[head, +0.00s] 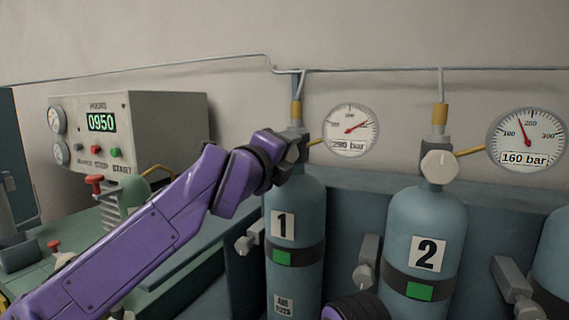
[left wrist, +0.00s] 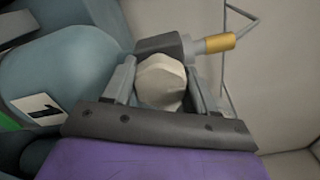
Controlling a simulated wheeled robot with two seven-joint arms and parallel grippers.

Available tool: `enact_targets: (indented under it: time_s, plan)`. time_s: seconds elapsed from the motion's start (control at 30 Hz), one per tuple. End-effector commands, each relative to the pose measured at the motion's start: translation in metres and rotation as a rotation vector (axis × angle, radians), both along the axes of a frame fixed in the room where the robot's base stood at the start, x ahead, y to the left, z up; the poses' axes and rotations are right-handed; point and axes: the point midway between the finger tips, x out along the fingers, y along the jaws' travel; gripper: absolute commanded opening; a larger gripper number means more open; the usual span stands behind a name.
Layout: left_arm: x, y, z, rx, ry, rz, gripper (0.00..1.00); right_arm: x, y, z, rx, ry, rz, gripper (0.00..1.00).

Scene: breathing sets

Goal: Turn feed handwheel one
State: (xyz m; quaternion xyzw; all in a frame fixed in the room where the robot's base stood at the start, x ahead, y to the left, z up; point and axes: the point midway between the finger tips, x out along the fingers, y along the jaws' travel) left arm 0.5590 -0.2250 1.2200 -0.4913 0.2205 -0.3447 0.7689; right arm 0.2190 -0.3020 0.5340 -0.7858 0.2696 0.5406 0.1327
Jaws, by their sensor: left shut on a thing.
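Cylinder one (head: 294,262) is a blue-grey bottle labelled 1, standing left of cylinder two. Its handwheel is hidden behind my left gripper in the head view. In the left wrist view a pale, faceted handwheel (left wrist: 161,82) sits between the two grey fingers of my left gripper (left wrist: 165,88), which is shut on it. In the head view my left gripper (head: 292,148) is at the valve on top of cylinder one. The gauge (head: 349,130) beside it reads about 280 bar; the digits are partly unclear. My right gripper is not clearly in view.
Cylinder two (head: 427,225) has a white handwheel (head: 439,164) and a gauge (head: 525,140) reading 160 bar. A control panel (head: 130,130) showing 0950 stands at the left. A red-handled fitting (head: 95,184) is in front of it. A pipe runs along the wall above.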

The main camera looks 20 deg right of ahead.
Motion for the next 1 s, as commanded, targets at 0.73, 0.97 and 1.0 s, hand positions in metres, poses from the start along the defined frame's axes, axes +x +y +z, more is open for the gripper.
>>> enact_targets:
  time_s: [0.73,0.97,1.0]
  plan:
    - [0.000,0.000,-0.001,-0.151,0.173,0.000,0.26,0.000,0.000,-0.016,0.000,0.000,0.000,0.43]
    - [0.000,0.000,-0.001,-0.151,0.173,0.000,0.26,0.000,0.000,-0.016,0.000,0.000,0.000,0.43]
    - [0.000,0.000,-0.001,-0.151,0.173,0.000,0.63,0.000,0.000,-0.016,0.000,0.000,0.000,0.43]
